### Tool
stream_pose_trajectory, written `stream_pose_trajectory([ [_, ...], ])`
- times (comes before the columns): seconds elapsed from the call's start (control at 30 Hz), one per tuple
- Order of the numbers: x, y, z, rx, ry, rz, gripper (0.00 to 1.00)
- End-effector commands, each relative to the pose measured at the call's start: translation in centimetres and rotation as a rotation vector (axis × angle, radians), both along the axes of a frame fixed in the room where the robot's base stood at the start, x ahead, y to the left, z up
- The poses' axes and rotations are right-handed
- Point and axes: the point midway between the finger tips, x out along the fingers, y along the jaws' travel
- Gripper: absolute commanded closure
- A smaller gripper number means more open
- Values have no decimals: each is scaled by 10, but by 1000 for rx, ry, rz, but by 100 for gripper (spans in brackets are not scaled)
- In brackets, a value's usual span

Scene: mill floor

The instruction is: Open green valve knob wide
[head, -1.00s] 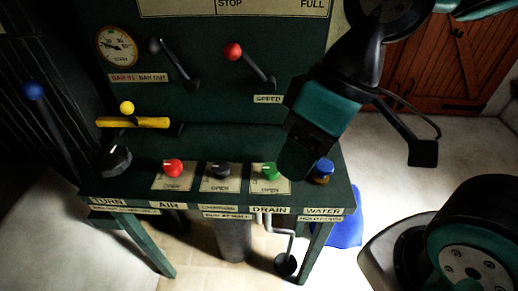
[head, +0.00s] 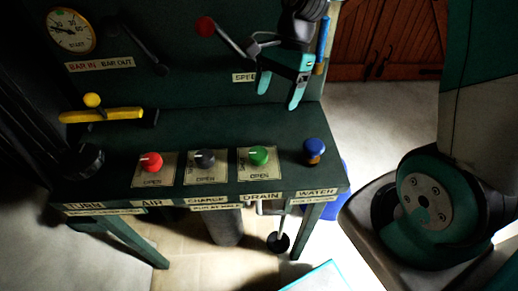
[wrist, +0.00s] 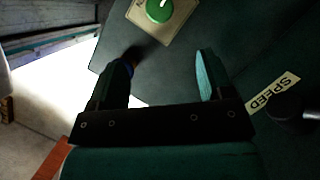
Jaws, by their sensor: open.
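The green valve knob (head: 259,155) sits on its square plate above the DRAIN label on the bench top, with a pale mark on its cap. It also shows at the top edge of the wrist view (wrist: 158,10), beyond the fingertips. My gripper (head: 279,95) is open and empty, fingers pointing down, above and behind the knob near the upright panel. Its two fingers also show in the wrist view (wrist: 164,62), apart from the knob with nothing between them.
A black knob (head: 205,158) and a red knob (head: 150,162) stand left of the green one. A blue knob (head: 315,147) stands to its right. A red-tipped lever (head: 206,27) and a yellow handle (head: 101,115) stick out behind. Bench space between gripper and knobs is clear.

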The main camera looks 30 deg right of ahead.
Motion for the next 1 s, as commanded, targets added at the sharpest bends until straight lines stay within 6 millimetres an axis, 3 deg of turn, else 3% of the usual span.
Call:
stream_pose_trajectory([
  [0.4,-16,35,-90,-1,5,6,26],
  [0.6,-21,47,-122,-1,4,6,26],
  [0.8,-23,53,-136,0,0,5,26],
  [1.0,-23,53,-138,-1,-1,5,26],
])
